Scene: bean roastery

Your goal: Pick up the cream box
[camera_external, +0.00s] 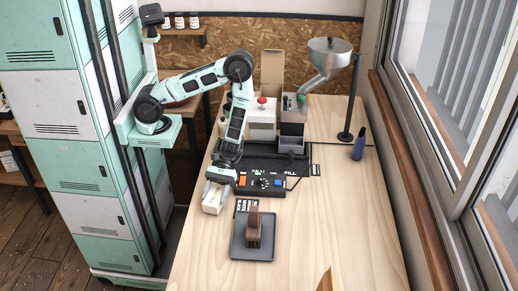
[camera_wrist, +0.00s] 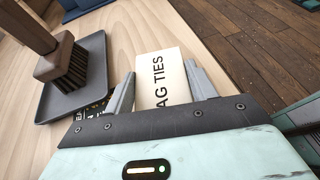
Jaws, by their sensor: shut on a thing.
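The cream box (camera_external: 212,203) is at the left edge of the wooden table, below the end of my arm. My gripper (camera_external: 219,186) is over the box. In the wrist view its two grey fingers (camera_wrist: 160,85) stand on either side of the box and are shut on it. I cannot tell whether the box is touching the table.
A dark tray (camera_external: 236,248) with a brown wooden brush (camera_external: 254,229) is just right of the box. A black control panel (camera_external: 262,183) lies behind, with a metal funnel machine (camera_external: 329,55) farther back. The table's right side is mostly clear; the floor lies beyond its left edge.

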